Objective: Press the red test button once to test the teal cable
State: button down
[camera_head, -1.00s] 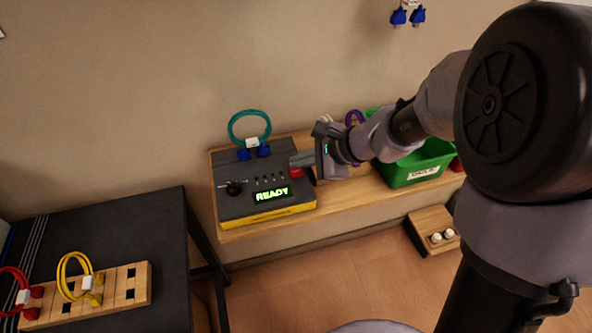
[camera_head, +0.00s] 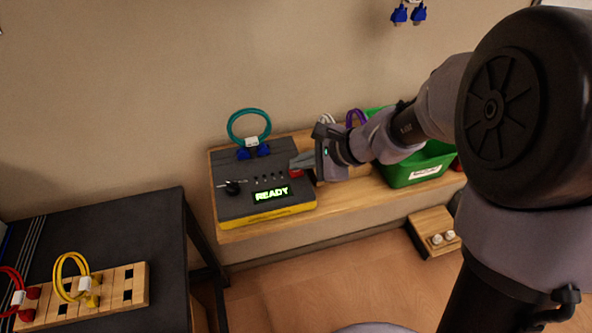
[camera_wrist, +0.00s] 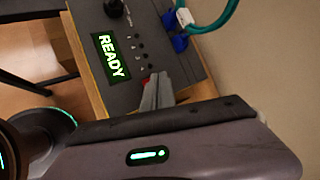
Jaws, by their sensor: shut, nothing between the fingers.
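The tester box (camera_head: 235,205) is dark grey with a yellow lower edge and sits on a wooden wall shelf. Its green display (camera_head: 271,194) reads READY. The teal cable (camera_head: 240,118) stands in a loop at the box's back, its blue plugs (camera_head: 253,152) at the top panel. The red test button (camera_head: 296,174) is at the box's right side. My gripper (camera_head: 293,163) is shut and empty, its fingertips right at the button. In the wrist view the fingers (camera_wrist: 154,88) partly cover the red button (camera_wrist: 145,82); I cannot tell whether they touch it.
A green bin (camera_head: 405,177) stands on the shelf to the right, with a purple cable (camera_head: 355,117) behind my arm. A black table (camera_head: 150,225) at left holds a wooden rack (camera_head: 120,288) with red and yellow cables. Blue plugs hang on the wall (camera_head: 408,15).

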aim_at(300, 173)
jog(key=shift+f+b, duration=0.45)
dwell(0.4)
jog(key=shift+r, duration=0.15)
jog(key=shift+r+p, duration=0.6)
jog(key=shift+r, duration=0.1)
jog(key=shift+r, duration=0.1)
notch_tip(300, 173, up, 5)
jog(key=p, duration=0.4)
dwell(0.5)
